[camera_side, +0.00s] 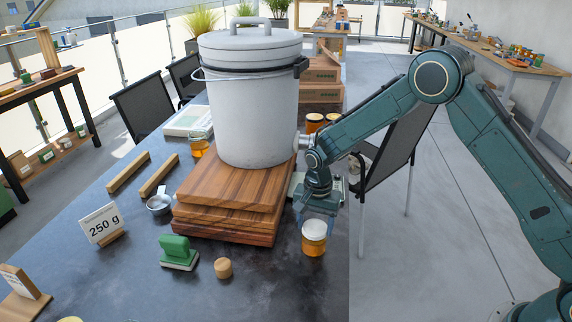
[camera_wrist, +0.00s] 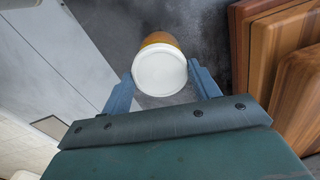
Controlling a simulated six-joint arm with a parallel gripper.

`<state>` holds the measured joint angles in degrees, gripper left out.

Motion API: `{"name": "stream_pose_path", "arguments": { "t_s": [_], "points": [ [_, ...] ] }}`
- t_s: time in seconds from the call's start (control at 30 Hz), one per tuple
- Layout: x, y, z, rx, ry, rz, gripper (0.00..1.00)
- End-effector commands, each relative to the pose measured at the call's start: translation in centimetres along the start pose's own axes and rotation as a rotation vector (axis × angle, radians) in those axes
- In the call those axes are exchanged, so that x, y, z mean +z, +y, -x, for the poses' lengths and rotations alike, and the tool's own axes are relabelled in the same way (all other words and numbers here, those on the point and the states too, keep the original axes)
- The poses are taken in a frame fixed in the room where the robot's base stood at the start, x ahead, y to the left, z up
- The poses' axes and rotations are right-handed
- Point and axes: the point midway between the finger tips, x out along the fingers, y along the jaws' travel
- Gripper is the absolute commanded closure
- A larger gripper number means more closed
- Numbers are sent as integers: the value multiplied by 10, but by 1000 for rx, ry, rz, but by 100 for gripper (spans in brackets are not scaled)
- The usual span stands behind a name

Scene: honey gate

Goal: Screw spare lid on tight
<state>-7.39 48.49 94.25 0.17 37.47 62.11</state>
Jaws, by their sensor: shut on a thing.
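A honey jar (camera_side: 314,243) with a white lid (camera_side: 314,229) stands upright on the dark table near its right edge. In the wrist view the round white lid (camera_wrist: 160,73) faces me, with a strip of the amber jar (camera_wrist: 160,39) showing beyond it. My gripper (camera_side: 316,222) points down over the jar, and its two blue fingers (camera_wrist: 161,72) are shut on opposite sides of the lid. The lid sits on top of the jar and looks level. Whether its thread is tight cannot be seen.
A large white bucket (camera_side: 256,110) with a tap stands on stacked wooden boards (camera_side: 225,215), close left of my gripper. Several other honey jars stand behind. A green block tool (camera_side: 178,253), a wooden cylinder (camera_side: 223,267) and a 250 g sign (camera_side: 101,224) lie to the left. A chair (camera_side: 385,160) stands close at right.

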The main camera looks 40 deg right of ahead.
Motion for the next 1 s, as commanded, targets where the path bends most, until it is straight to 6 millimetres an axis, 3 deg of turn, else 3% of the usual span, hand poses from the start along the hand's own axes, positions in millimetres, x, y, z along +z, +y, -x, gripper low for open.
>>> {"name": "stream_pose_path", "arguments": {
  "t_s": [0.17,0.2,0.3,0.5,0.6,1.0],
  "points": [
    [0,0,0,1,-2,-157,63],
    [0,0,0,1,-2,-169,35],
    [0,0,0,1,-1,-164,16],
    [0,0,0,1,-1,-162,14],
    [0,0,0,1,-1,-162,0],
    [0,0,4,0,-1,-161,0]
  ]
}}
